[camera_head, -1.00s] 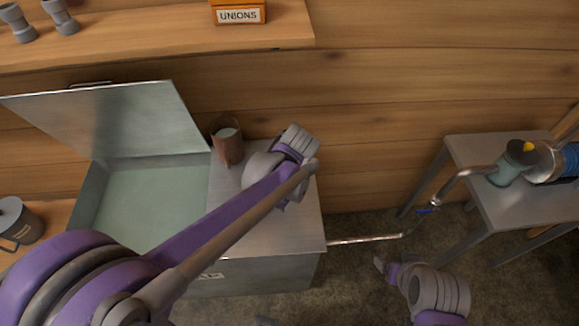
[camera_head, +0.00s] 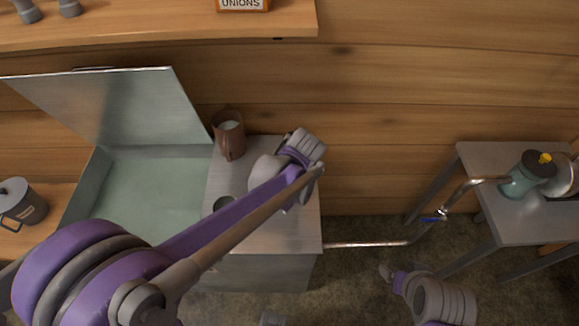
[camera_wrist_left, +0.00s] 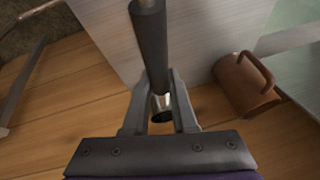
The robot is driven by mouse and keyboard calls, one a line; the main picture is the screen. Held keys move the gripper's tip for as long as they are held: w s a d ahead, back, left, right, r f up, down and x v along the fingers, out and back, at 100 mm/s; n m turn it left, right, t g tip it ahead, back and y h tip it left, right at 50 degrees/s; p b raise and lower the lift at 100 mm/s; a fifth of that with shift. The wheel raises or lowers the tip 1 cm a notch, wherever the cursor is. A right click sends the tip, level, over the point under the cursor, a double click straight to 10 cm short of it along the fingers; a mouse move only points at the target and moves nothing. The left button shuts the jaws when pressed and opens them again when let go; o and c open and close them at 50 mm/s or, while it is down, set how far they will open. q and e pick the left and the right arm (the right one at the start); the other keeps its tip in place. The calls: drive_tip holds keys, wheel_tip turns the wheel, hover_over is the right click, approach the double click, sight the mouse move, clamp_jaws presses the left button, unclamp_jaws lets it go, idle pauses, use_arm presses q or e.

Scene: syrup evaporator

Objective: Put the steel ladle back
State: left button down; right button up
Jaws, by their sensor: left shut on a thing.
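My left gripper (camera_wrist_left: 162,105) is shut on a dark rod-like handle with a shiny metal part between the fingers, which I take for the steel ladle (camera_wrist_left: 150,45). The ladle's bowl cannot be made out. In the head view my left arm reaches across the steel evaporator (camera_head: 260,262), and its wrist hides the fingers and ladle. A round dark opening (camera_head: 223,203) shows in the steel top, partly behind the arm. My right gripper (camera_head: 388,272) hangs low at the right, apart from everything; its finger gap is unclear.
A brown pitcher (camera_head: 229,138) stands at the back of the steel top; it also shows in the wrist view (camera_wrist_left: 245,85). The raised lid (camera_head: 120,105) is left of it. A pipe (camera_head: 370,244) runs right toward a grey table (camera_head: 520,222). A grey pot (camera_head: 18,205) stands left.

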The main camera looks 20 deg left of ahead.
use_arm(q)
drive_tip(key=shift+f+b, duration=2.35)
drive_tip(key=shift+f, duration=1.25)
drive_tip(key=c, duration=0.6)
unclamp_jaws()
drive_tip(key=shift+c, duration=0.2)
drive_tip(key=p+v, duration=0.1)
drive_tip(key=v, duration=0.9)
drive_tip(key=shift+r+p, duration=0.3)
drive_tip(key=shift+r, duration=0.1)
drive_tip(key=shift+s, duration=0.2)
drive_tip(key=s+a+r+h+p, duration=0.1)
drive_tip(key=s+a+p, duration=0.2)
drive_tip(key=s, duration=0.5)
drive_tip(key=s+a+m+t+h+p, duration=0.1)
drive_tip(key=s+a+p, duration=0.2)
drive_tip(key=s, duration=0.5)
drive_tip(key=shift+s+a+r+h, duration=0.2)
drive_tip(key=shift+r+h, duration=0.2)
